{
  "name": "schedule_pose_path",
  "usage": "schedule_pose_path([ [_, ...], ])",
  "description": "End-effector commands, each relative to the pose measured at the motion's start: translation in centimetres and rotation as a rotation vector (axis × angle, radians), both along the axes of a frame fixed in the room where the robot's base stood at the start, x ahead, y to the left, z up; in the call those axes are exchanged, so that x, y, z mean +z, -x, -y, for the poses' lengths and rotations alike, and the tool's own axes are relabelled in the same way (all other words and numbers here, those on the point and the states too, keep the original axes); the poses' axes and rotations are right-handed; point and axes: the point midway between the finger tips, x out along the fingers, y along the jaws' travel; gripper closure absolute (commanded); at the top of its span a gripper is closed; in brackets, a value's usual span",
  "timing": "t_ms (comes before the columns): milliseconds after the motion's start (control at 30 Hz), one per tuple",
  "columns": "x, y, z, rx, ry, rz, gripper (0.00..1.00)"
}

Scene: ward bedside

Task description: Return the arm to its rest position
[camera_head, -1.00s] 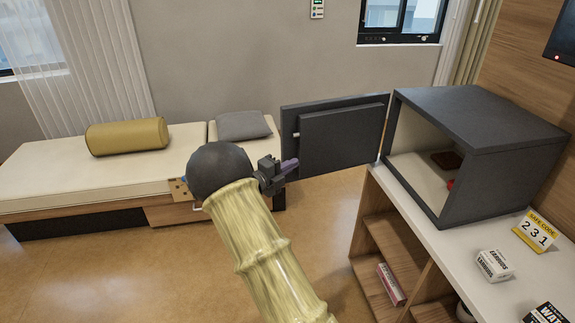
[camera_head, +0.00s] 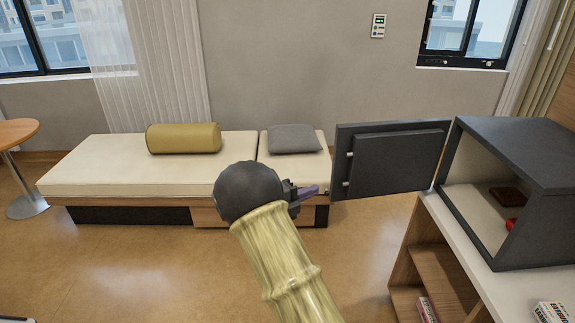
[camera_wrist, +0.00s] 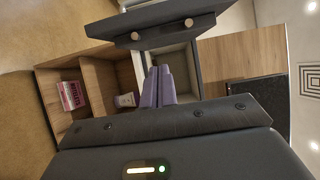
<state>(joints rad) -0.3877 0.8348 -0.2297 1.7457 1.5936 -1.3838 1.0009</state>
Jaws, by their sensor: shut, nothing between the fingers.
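My gripper (camera_head: 308,191) is at the end of my arm, near the middle of the head view, just left of the open safe door. Its purple fingers also show in the wrist view (camera_wrist: 158,86), shut together with nothing between them. The dark grey safe (camera_head: 510,185) stands on the white-topped shelf unit at the right, and its door (camera_head: 388,162) hangs wide open to the left. A dark red item (camera_head: 508,196) and a bright red item (camera_head: 511,224) lie inside the safe. I cannot tell whether the fingers touch the door.
The wooden shelf unit (camera_head: 420,262) is at the right, with a box (camera_head: 428,310) on its lower shelf. A bed (camera_head: 130,172) with a yellow bolster and grey pillow lies behind my arm. A round table (camera_head: 14,133) stands far left.

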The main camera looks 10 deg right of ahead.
Motion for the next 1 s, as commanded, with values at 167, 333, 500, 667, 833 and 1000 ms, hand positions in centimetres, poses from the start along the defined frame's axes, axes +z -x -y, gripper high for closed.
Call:
schedule_pose_path([
  [167,0.3,-0.6,0.4,0.055,-0.016,-0.044,1.00],
  [333,0.8,-2.1,0.5,0.275,-0.050,-0.223,1.00],
  [500,0.8,-2.5,-1.3,0.592,-0.047,-0.489,1.00],
  [667,0.1,-0.3,-4.1,0.898,0.007,-0.756,1.00],
  [833,-1.1,4.9,-7.0,1.217,0.113,-1.055,1.00],
  [1000,-2.5,12.3,-8.8,1.505,0.257,-1.361,1.00],
])
